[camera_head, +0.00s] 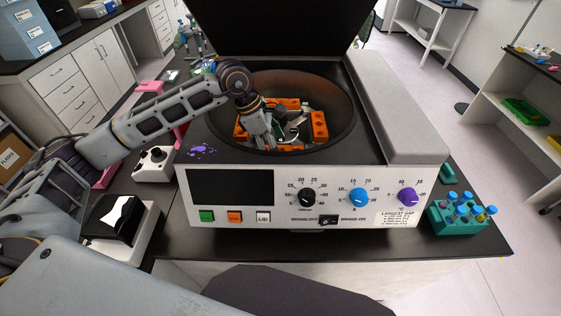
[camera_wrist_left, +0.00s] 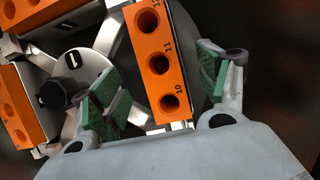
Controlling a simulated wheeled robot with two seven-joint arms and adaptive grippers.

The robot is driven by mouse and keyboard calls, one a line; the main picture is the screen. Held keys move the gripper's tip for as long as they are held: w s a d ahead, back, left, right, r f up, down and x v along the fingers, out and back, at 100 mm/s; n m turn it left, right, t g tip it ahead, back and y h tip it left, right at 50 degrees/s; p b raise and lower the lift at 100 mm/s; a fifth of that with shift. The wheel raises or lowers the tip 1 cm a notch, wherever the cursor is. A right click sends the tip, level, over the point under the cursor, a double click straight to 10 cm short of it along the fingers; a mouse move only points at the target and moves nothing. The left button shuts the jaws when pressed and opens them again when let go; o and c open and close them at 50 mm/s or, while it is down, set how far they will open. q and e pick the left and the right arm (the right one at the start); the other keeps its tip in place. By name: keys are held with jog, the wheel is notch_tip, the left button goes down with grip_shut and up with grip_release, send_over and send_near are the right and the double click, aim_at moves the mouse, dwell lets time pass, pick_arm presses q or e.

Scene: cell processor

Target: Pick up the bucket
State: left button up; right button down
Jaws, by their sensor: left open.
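The open bowl of the centrifuge (camera_head: 330,90) holds a rotor with several orange buckets, among them one on the right side (camera_head: 319,125) and one at the back (camera_head: 287,103). My left gripper (camera_head: 266,143) reaches down into the bowl at its near left part. In the left wrist view, an orange bucket (camera_wrist_left: 158,62) with holes marked 10, 11 and 12 lies between the open green-padded fingers of my left gripper (camera_wrist_left: 160,72). The fingers appear apart from its sides. The near bucket is partly hidden by the bowl rim and gripper. My right gripper is not in view.
The centrifuge's front panel (camera_head: 330,195) has knobs and buttons. Its dark lid (camera_head: 280,25) stands open behind the bowl. A teal tube rack (camera_head: 461,215) stands at the right. Small white devices (camera_head: 154,165) sit on the left. The rotor hub (camera_wrist_left: 70,90) is left of the bucket.

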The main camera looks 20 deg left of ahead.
pick_arm(q)
jog(key=shift+p+x, duration=0.85)
jog(key=shift+x, duration=1.6)
jog(key=shift+c, duration=0.3)
jog(key=c, duration=1.2)
